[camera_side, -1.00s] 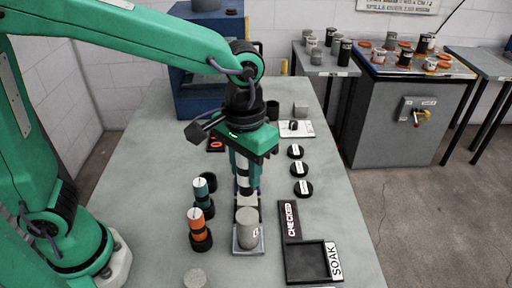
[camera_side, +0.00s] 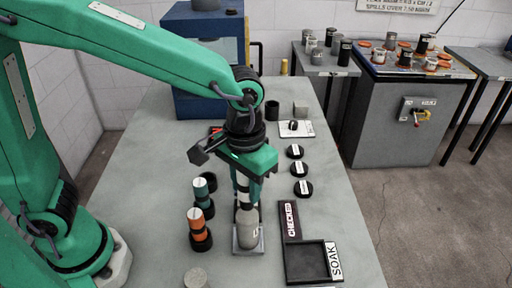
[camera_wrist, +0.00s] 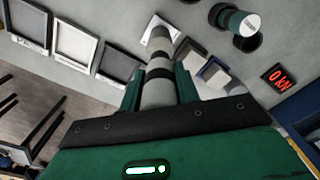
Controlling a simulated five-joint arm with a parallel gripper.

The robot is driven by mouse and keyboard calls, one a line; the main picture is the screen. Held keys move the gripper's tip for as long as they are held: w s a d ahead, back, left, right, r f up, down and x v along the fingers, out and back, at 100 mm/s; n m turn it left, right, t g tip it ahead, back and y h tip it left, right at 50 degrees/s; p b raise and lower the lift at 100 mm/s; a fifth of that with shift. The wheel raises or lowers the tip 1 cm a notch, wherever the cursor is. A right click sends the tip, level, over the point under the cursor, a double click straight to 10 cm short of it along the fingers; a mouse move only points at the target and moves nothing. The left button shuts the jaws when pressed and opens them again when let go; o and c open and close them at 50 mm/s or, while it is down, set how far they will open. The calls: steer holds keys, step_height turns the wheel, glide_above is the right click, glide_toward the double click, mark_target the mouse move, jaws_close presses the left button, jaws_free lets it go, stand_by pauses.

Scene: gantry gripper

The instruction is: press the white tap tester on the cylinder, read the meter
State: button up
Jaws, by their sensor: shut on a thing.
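My gripper (camera_side: 248,185) is shut on the tap tester (camera_wrist: 157,92), a pale rod with dark bands, and points it down over the worktop. In the side view, a grey cylinder (camera_side: 248,232) stands upright on a small metal plate (camera_side: 236,249). The tester's lower end is right by the cylinder's top, partly hidden behind it. I cannot tell whether they touch. The meter's red display (camera_wrist: 278,78) shows 0 kN in the wrist view. In the side view, my gripper mostly hides it.
An orange-banded piece (camera_side: 196,224) and a teal-banded piece (camera_side: 201,190) stand in dark holders left of the cylinder. To the right are a CHECKED strip (camera_side: 289,221), a dark SOAK tray (camera_side: 304,277) and several black discs (camera_side: 303,188). A blue machine (camera_side: 183,60) stands behind.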

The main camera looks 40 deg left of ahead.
steer(key=shift+f, duration=1.2)
steer(key=shift+f, duration=0.55)
stand_by(1.2)
steer(key=shift+r, duration=3.55)
